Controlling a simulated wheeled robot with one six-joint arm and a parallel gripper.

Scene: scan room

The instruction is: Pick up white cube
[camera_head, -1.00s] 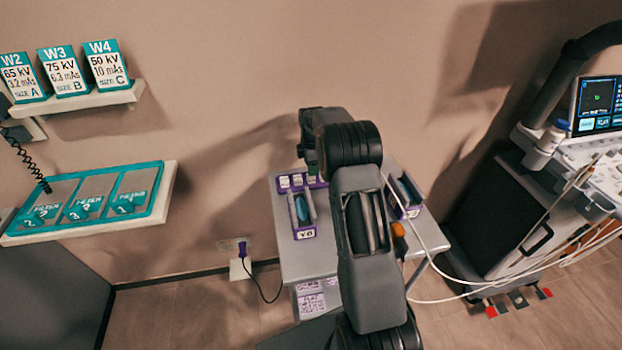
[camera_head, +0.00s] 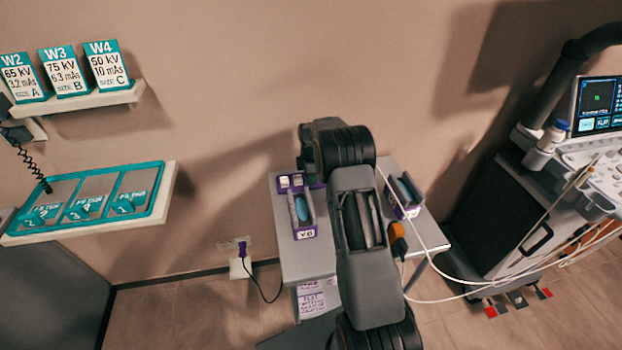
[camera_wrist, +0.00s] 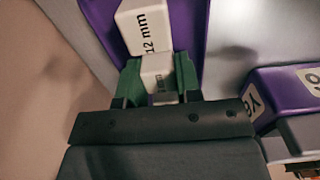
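In the wrist view, a white cube (camera_wrist: 156,69) with small dark print on its near side sits between the green fingers of my gripper (camera_wrist: 158,78). The fingers lie against its two sides and look shut on it. Another white cube (camera_wrist: 142,27), marked "12 mm", stands just beyond, in a purple tray (camera_wrist: 188,28). In the head view, two white cubes (camera_head: 284,181) (camera_head: 297,180) show in the tray at the back of the small grey table (camera_head: 305,256). My arm hides the gripper and part of the tray there.
A purple holder (camera_head: 306,232) with a blue item stands left of my arm, and another (camera_head: 403,212) stands to the right. An orange-tipped item (camera_head: 397,231) and white cables lie near the right one. The wall is close behind the table. A wheeled scanner (camera_head: 505,205) stands at right.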

